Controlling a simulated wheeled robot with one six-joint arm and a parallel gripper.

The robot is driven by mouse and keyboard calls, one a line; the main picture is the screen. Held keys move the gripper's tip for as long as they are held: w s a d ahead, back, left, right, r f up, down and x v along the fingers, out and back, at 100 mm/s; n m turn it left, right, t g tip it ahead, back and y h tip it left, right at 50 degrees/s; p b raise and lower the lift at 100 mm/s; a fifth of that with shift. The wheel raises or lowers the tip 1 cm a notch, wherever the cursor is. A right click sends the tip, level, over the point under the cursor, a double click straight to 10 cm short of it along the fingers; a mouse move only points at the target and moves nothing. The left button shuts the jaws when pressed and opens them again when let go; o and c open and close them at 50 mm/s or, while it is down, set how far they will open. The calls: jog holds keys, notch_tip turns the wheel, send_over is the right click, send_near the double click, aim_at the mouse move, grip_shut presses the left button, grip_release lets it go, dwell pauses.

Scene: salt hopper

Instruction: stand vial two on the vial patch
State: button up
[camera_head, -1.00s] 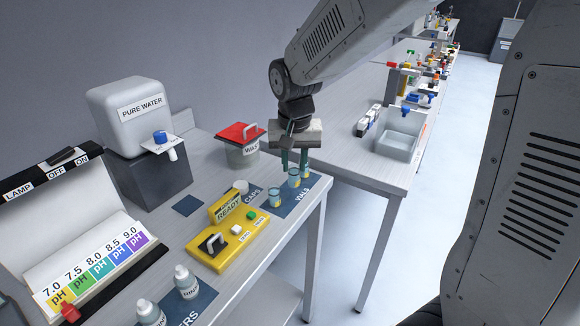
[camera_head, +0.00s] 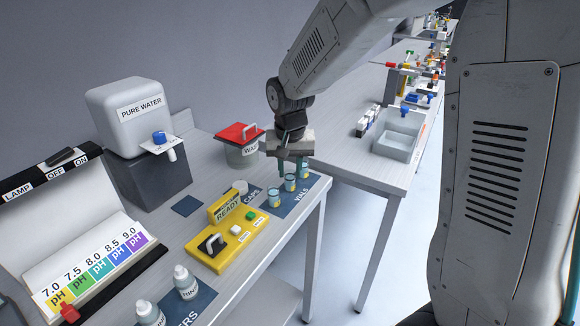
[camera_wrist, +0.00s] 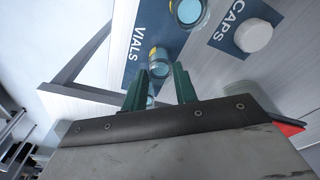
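Several small glass vials with bluish tops stand in a row on the dark blue VIALS patch (camera_head: 291,207). The near vial (camera_head: 274,198) is clear of my gripper. The middle vial (camera_head: 290,184) stands upright right below my fingertips; it also shows in the wrist view (camera_wrist: 158,62). The far vial (camera_head: 305,171) is partly hidden by my gripper. My gripper (camera_head: 291,168) points down with its green fingers apart, and gaps show beside the middle vial in the wrist view (camera_wrist: 161,70). Which vial is number two cannot be read.
A white cap (camera_head: 240,187) lies on the CAPS patch. A yellow READY box (camera_head: 228,240) stands left of the vials, and a lidded waste bin (camera_head: 241,152) behind. The bench's right edge is close to the patch.

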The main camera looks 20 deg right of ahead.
jog(key=o, duration=0.3)
notch_tip(320, 180, up, 12)
jog(key=s, duration=0.1)
jog(key=s+d+n, duration=0.3)
jog(key=s+n, duration=0.1)
jog(key=s, duration=2.5)
jog(key=shift+r+y, duration=0.15)
jog(key=shift+y, duration=0.15)
